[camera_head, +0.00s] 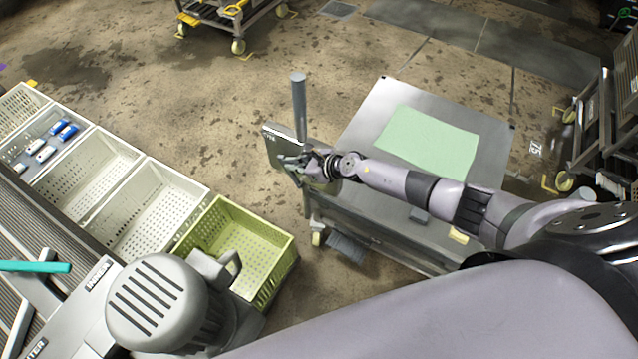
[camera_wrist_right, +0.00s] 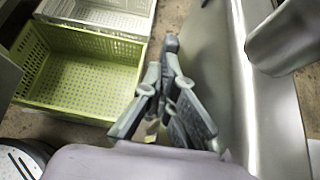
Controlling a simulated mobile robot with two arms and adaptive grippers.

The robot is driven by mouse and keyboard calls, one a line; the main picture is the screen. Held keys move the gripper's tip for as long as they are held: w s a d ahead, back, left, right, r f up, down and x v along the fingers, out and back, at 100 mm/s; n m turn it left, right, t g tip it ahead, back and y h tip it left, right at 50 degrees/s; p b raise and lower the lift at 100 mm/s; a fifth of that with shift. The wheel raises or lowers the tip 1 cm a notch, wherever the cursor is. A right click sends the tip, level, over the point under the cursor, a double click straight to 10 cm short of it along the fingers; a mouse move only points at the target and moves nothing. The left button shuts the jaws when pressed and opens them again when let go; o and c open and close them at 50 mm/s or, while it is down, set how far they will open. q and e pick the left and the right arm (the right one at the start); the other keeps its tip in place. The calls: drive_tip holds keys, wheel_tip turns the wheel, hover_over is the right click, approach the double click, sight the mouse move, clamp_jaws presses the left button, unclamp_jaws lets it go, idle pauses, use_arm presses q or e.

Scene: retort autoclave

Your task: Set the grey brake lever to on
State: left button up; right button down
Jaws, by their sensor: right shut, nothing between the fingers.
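The grey brake lever (camera_head: 299,105) is a round bar rising roughly upright beside a small labelled plate (camera_head: 276,148) at the left end of the steel cart. The plate's lettering is too small to read. My right gripper (camera_head: 284,159) is shut and empty, low beside the plate and below the lever's top. In the right wrist view the closed fingers (camera_wrist_right: 168,62) point away from me, and a thick grey bar (camera_wrist_right: 285,38), seemingly the lever, stands to their right, apart from them. My left gripper is not in view.
The steel cart (camera_head: 365,125) carries a pale green sheet (camera_head: 428,140). A yellow-green crate (camera_head: 282,262) stands left of the gripper, also in the wrist view (camera_wrist_right: 80,85). White crates (camera_head: 150,205) and a grey motor housing (camera_head: 160,300) lie further left. Open floor (camera_head: 220,120) lies beyond.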

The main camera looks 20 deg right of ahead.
drive_tip(key=shift+w+a+f, duration=0.1)
drive_tip(key=shift+w+a, duration=0.5)
drive_tip(key=shift+w, duration=0.1)
idle(0.3)
